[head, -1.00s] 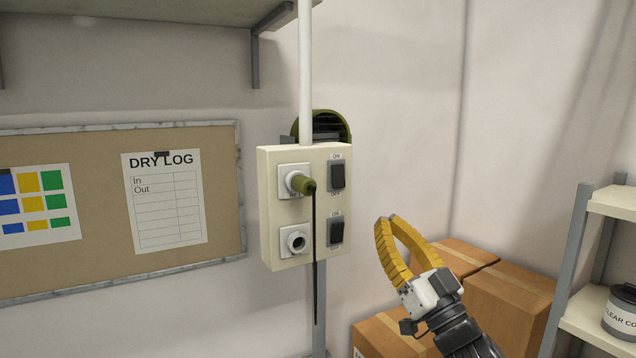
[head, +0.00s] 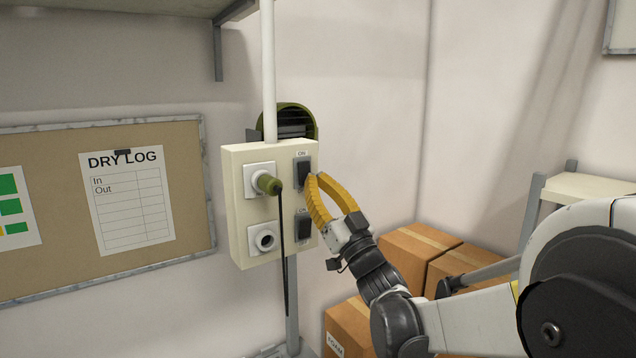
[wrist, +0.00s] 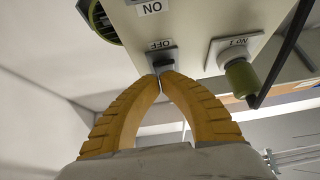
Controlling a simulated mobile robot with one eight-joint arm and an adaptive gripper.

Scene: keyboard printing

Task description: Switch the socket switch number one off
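The cream socket box (head: 240,222) hangs on a post at the wall. Its upper black rocker switch (head: 303,171) sits right of the upper socket, which holds a green plug (head: 269,184) with a black cable.
A lower switch (head: 304,226) and an empty lower socket (head: 264,239) are on the same box. Cardboard boxes (head: 415,251) stand below right. A pinboard (head: 190,200) hangs at left, and a shelf (head: 590,187) stands at right.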

